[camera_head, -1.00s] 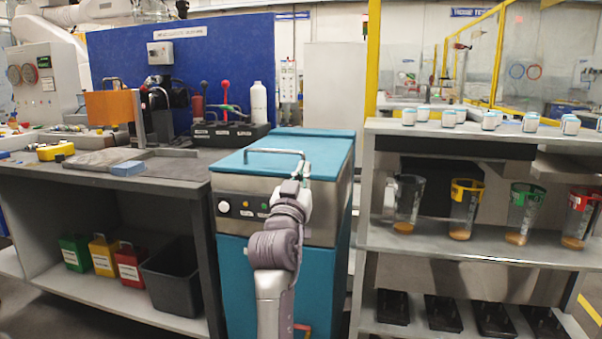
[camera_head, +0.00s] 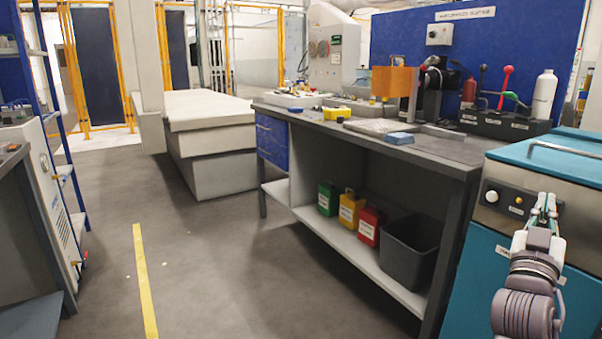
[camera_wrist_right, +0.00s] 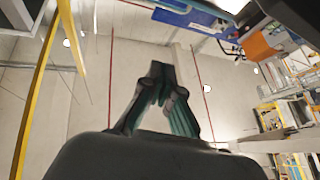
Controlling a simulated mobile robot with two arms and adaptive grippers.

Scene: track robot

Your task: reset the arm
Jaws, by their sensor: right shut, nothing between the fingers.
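My right arm rises at the lower right of the head view, in front of a teal machine (camera_head: 480,270). Its gripper (camera_head: 544,203) points upward at the end of the arm, with its fingertips together. In the right wrist view the same gripper (camera_wrist_right: 160,80) shows dark fingers with green inner pads meeting at the tips. Nothing is between them. Behind them are the ceiling and parts of the room. My left gripper is in neither view.
A dark workbench (camera_head: 440,155) stands left of the machine, with a yellow block (camera_head: 337,113) on top. Green, yellow and red canisters and a black bin (camera_head: 408,248) stand on its lower shelf. Open floor (camera_head: 210,270) with a yellow line lies at left.

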